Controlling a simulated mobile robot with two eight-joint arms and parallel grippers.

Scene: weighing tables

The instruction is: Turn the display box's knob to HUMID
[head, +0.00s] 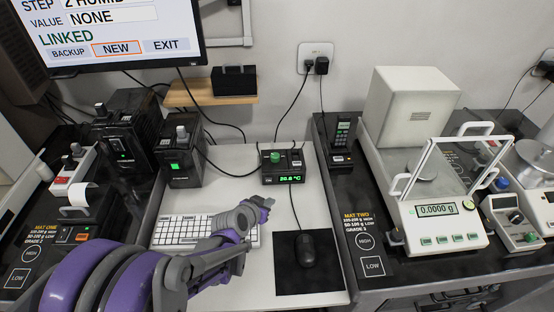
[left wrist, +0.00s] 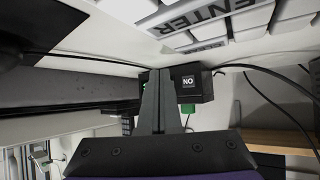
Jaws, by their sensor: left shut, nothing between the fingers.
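The display box (head: 283,180) is a small black box at the back of the white table, with a lit green readout that seems to read 20.6 °C. Its green knob (head: 275,157) sits on top, at the left. My left gripper (head: 268,202) is shut and empty, in front of the box and apart from it, above the right end of the keyboard. In the left wrist view the shut fingers (left wrist: 159,80) partly hide the box (left wrist: 200,84), and the green knob (left wrist: 188,108) shows beside them. The knob's setting is too small to read. My right gripper is out of view.
A white keyboard (head: 180,231) lies under my left arm, and a mouse (head: 305,250) on a black pad (head: 325,275) is to its right. A monitor (head: 120,30) reads LINKED. A black cable runs behind the box. A balance (head: 436,222) stands on the right table.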

